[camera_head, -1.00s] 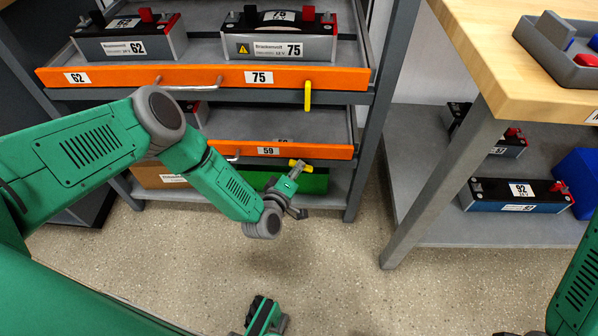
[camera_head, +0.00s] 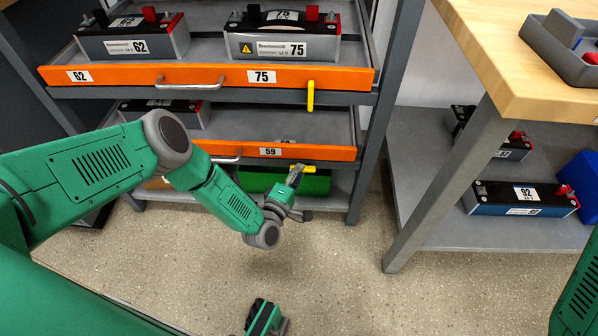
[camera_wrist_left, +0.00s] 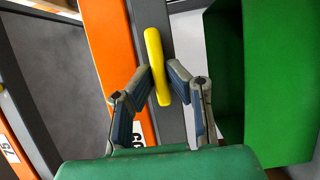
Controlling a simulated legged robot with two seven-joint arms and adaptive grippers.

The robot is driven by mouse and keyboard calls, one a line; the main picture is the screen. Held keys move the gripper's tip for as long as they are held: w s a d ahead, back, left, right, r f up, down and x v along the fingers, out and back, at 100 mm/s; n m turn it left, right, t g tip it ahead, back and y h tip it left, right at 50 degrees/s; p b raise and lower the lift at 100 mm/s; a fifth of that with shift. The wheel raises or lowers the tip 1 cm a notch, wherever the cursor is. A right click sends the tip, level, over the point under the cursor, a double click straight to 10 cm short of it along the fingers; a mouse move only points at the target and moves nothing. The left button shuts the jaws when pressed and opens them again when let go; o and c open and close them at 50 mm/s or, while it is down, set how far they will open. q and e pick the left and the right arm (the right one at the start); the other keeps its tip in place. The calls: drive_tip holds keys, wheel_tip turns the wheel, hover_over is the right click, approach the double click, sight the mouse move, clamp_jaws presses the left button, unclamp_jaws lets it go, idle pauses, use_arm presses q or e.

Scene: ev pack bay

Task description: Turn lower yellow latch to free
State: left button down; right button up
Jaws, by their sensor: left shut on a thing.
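The lower yellow latch (camera_head: 309,170) lies about level below the orange front of drawer 59, at the right end. In the left wrist view the latch (camera_wrist_left: 153,50) runs along the grey rail beside the orange strip. My left gripper (camera_head: 297,173) is at the latch, with its fingers (camera_wrist_left: 163,84) on both sides of it, shut on its near end. The fingers hide part of the latch in the head view.
The upper yellow latch (camera_head: 310,96) hangs upright on the drawer front marked 75 (camera_head: 215,77). A green bin (camera_head: 316,184) stands close behind my left gripper. A wooden-topped bench (camera_head: 490,45) with a grey leg stands at right. The floor in front is clear.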

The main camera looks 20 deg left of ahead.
use_arm(q)
drive_tip(key=shift+s+a+f, duration=0.15)
drive_tip(key=shift+s+f, duration=0.05)
drive_tip(key=shift+f, duration=0.1)
drive_tip(key=c, duration=1.6)
unclamp_jaws()
drive_tip(key=shift+w+r, duration=0.1)
drive_tip(key=s, duration=0.4)
drive_tip(key=s+a, duration=0.1)
drive_tip(key=s, duration=0.7)
drive_tip(key=shift+a, duration=0.2)
